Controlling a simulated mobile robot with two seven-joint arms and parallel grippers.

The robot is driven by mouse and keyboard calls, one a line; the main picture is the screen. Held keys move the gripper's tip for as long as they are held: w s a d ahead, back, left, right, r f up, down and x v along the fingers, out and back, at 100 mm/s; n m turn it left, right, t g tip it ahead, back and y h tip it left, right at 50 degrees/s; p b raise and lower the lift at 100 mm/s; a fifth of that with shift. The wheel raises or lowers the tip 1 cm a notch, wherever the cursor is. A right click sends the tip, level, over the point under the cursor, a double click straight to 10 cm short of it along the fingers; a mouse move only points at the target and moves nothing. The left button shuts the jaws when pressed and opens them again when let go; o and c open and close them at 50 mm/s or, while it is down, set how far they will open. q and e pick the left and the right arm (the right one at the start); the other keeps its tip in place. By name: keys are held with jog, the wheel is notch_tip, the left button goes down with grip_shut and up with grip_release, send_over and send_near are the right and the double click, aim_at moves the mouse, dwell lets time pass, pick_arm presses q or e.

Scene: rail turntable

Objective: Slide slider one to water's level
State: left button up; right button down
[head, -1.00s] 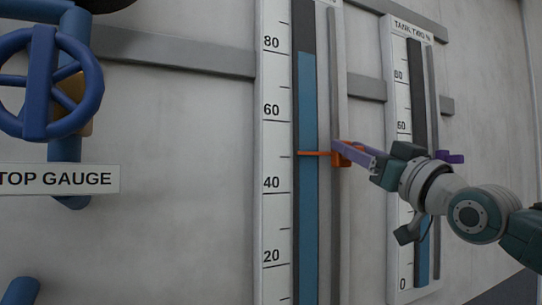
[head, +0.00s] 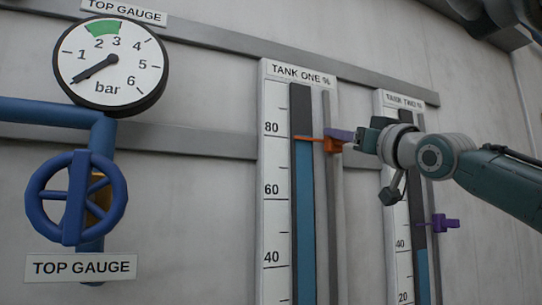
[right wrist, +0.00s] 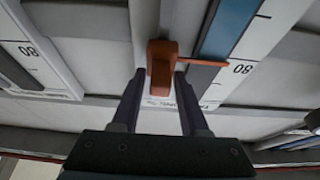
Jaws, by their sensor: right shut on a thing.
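The tank one gauge (head: 274,215) is a tall white scale with a dark tube and blue water (head: 306,220) in it. The water's top is a little below the 80 mark. Slider one (head: 331,143) is orange, on the grey rail right of the tube. Its thin pointer lies across the tube at about the water's top edge. My right gripper (head: 343,135) is shut on slider one from the right. In the right wrist view, both fingers hold the orange block (right wrist: 161,62), and its pointer sits by the end of the blue strip. My left gripper is not in view.
The tank two gauge (head: 404,245) stands to the right behind my right arm, with a purple slider (head: 445,223) lower down. At left are a round pressure gauge (head: 110,65), blue pipes and a blue valve wheel (head: 75,197). The wall between is clear.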

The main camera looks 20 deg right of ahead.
jog(key=shift+r, duration=0.5)
jog(key=c, duration=0.7)
grip_release()
jog(key=shift+f, duration=0.1)
jog(key=b+v, duration=0.9)
jog(key=v, duration=0.1)
jog(key=shift+b, duration=0.4)
